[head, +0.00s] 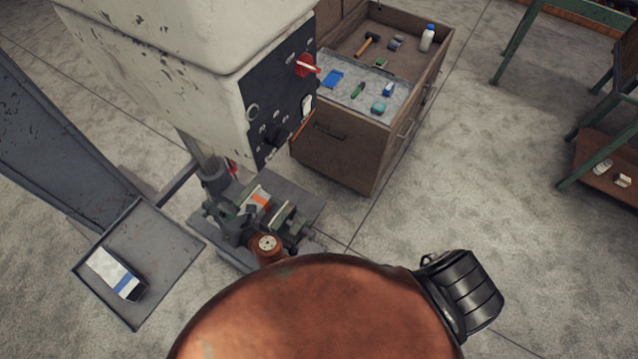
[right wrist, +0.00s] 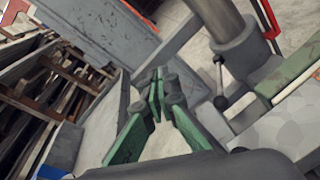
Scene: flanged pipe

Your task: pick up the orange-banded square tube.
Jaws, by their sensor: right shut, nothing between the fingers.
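The square tube (head: 259,199), pale with an orange band, lies at the vise on the machine's base plate in the head view. My right gripper (head: 232,213) is low over the base plate, close to the tube's left side. In the right wrist view, the fingers of my right gripper (right wrist: 157,93) have green pads and meet at their tips, with nothing between them. I cannot tell whether the gripper touches the tube. The orange band does not show in the wrist view. My left gripper is not in view.
The drill machine's head (head: 190,50) overhangs the vise, with its column (right wrist: 215,20) close by. A grey tray (head: 165,245) holds a white and blue box (head: 112,271). A drawer cabinet (head: 340,155) with tools stands behind. Open floor lies to the right.

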